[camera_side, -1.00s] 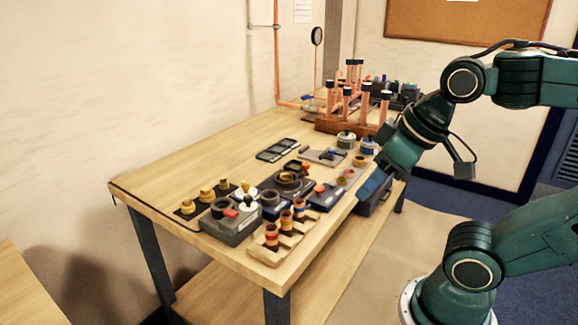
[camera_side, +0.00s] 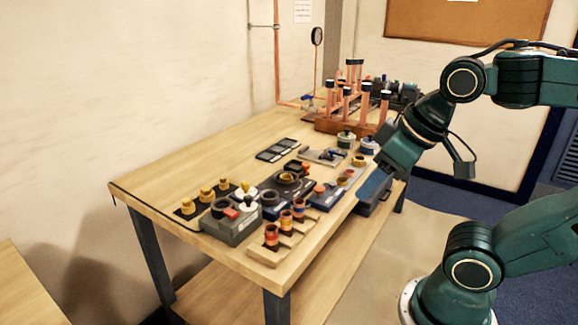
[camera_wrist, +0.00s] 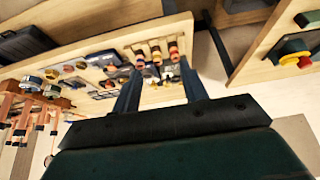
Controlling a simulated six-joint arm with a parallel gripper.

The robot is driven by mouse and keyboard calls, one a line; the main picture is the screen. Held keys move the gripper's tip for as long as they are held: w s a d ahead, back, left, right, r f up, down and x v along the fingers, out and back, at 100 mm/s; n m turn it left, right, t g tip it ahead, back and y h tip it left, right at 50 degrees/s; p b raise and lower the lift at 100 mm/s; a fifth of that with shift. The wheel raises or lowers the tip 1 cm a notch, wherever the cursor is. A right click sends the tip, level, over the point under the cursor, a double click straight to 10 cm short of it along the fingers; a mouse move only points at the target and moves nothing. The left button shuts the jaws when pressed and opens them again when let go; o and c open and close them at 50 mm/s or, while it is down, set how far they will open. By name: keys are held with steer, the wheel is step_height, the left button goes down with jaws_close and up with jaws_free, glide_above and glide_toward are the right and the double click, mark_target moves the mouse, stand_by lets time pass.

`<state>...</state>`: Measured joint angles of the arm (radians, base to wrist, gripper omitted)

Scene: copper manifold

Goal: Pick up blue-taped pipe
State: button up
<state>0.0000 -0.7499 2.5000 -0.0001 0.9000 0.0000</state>
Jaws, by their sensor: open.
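Three short copper pipes with coloured tape bands (camera_side: 286,221) stand in a light wooden holder (camera_side: 262,253) at the table's front corner. Red and yellow bands show; a dark, bluish band shows on the farthest pipe (camera_side: 299,207), but it is too small to be sure. The same three pipes (camera_wrist: 156,52) show in the wrist view, where I cannot tell the tape colours surely. My gripper (camera_side: 369,189) is at the table's right edge, apart from the pipes and to their right. In the wrist view my gripper (camera_wrist: 159,68) has its fingers wide apart, with nothing between them.
A grey fixture block (camera_side: 231,228) and other dark fixtures (camera_side: 289,181) stand beside the pipe holder. A wooden rack (camera_side: 340,127) with tall copper pipes stands at the back. The table's left part (camera_side: 165,165) is clear. Another table (camera_side: 28,298) is at lower left.

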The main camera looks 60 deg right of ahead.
steer(key=shift+o, duration=0.8)
steer(key=w+d+f+n+g, duration=0.2)
steer(key=w+d+n, duration=0.2)
steer(key=w+n, duration=0.5)
steer(key=w+d+f+n+g, duration=0.2)
steer(key=w+d+n+g, duration=0.1)
steer(key=w+n, duration=0.6)
steer(key=shift+w+d+f+n+g, duration=0.2)
steer(key=shift+w+d+n+g, duration=0.15)
steer(key=shift+w+d, duration=0.65)
steer(key=shift+a+f, duration=0.1)
steer(key=shift+a, duration=0.05)
